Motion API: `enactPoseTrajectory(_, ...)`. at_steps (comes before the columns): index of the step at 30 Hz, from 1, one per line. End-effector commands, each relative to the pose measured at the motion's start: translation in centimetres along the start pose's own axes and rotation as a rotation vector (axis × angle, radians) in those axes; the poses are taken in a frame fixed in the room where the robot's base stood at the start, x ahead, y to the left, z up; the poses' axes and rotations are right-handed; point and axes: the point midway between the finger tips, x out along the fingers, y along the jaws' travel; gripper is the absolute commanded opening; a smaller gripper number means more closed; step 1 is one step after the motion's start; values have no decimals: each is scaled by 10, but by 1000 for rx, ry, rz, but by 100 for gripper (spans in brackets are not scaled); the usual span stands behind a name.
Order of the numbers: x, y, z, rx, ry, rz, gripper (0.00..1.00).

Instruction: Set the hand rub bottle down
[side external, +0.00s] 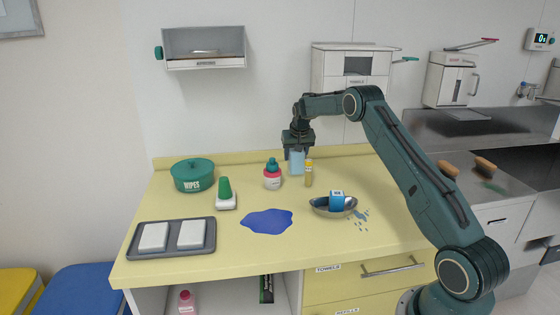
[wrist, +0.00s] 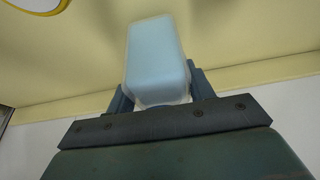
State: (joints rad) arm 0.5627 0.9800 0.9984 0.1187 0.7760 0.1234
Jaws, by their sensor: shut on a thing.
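My gripper (side external: 298,150) points down over the back of the yellow counter and is shut on a light blue, see-through bottle (side external: 297,165), which I take to be the hand rub bottle. It hangs roughly upright below my fingers; I cannot tell whether its base touches the counter. In the wrist view the blue bottle (wrist: 156,58) sits between both dark fingers, with the yellow counter beyond it. Its upper part is hidden by my gripper, and no label shows.
A bowl (side external: 322,209) holds a blue box.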

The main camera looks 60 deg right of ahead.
Motion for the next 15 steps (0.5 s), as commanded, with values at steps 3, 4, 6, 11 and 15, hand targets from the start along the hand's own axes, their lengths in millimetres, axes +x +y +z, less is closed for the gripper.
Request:
enactPoseTrajectory(3, 0, 0, -1, 0, 3, -1, 17)
enactPoseTrajectory(4, 0, 0, 0, 0, 3, -1, 17)
enactPoseTrajectory(6, 1, 0, 0, 0, 3, 0, 17)
enactPoseTrajectory(11, 3, 0, 1, 0, 0, 0, 74)
enactPoseTrajectory(15, 3, 0, 1, 0, 0, 0, 74)
